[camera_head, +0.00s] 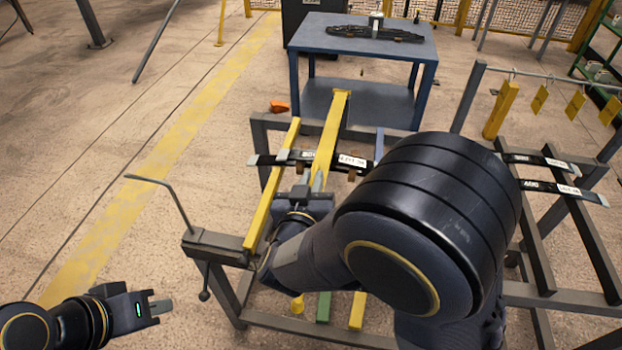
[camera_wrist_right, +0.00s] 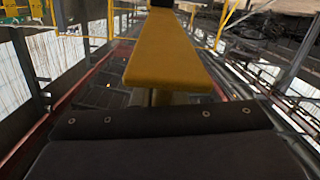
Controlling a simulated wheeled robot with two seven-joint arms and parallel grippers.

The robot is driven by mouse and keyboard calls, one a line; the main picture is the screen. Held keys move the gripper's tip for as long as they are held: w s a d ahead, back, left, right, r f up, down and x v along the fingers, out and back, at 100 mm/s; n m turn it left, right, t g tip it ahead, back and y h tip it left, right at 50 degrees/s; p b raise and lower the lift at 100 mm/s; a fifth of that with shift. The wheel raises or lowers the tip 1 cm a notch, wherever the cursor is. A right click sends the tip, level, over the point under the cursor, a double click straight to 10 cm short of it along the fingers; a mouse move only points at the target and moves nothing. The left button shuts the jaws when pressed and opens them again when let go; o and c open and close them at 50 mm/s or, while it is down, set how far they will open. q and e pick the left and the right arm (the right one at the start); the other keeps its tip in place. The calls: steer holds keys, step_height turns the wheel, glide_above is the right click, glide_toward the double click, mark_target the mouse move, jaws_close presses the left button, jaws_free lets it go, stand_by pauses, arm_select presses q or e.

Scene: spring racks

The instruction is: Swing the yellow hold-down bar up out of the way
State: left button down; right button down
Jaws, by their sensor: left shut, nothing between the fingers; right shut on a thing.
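The yellow hold-down bar (camera_head: 332,132) runs away from my right gripper (camera_head: 317,182) towards the blue table, above the dark spring rack. Its far end (camera_head: 341,94) has a flat plate. My right gripper is shut on the bar's near end. In the right wrist view the bar (camera_wrist_right: 168,50) stretches out ahead of the gripper body, and the fingertips are hidden. A black leaf spring (camera_head: 290,158) with a white label lies across the rack, partly behind the bar. My left gripper (camera_head: 161,307) is shut and empty over the floor at lower left.
A fixed yellow rail (camera_head: 271,185) runs along the rack's left side. A grey bent rod (camera_head: 165,190) stands at the rack's left corner. A blue table (camera_head: 420,47) with another spring stands behind. A second rack (camera_head: 590,245) with springs is at right. My right arm hides part of the rack.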

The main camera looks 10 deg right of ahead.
steer(key=w+d+r+g+p, duration=0.1)
steer(key=w+r+g+p, duration=0.1)
steer(key=r, duration=0.6)
steer(key=w+d+r+g+y+p, duration=0.1)
steer(key=w+r+p, duration=0.4)
steer(key=r+p, duration=0.2)
steer(key=w+d+r+g+p, duration=0.1)
steer(key=w+r+p, duration=0.3)
steer(key=r, duration=0.5)
steer(key=shift+d+g+y+p, duration=0.3)
steer(key=shift+g+y, duration=0.1)
steer(key=shift+g, duration=0.4)
steer(key=shift+s, duration=0.1)
steer(key=c, duration=1.5)
jaws_free()
steer(key=v, duration=0.8)
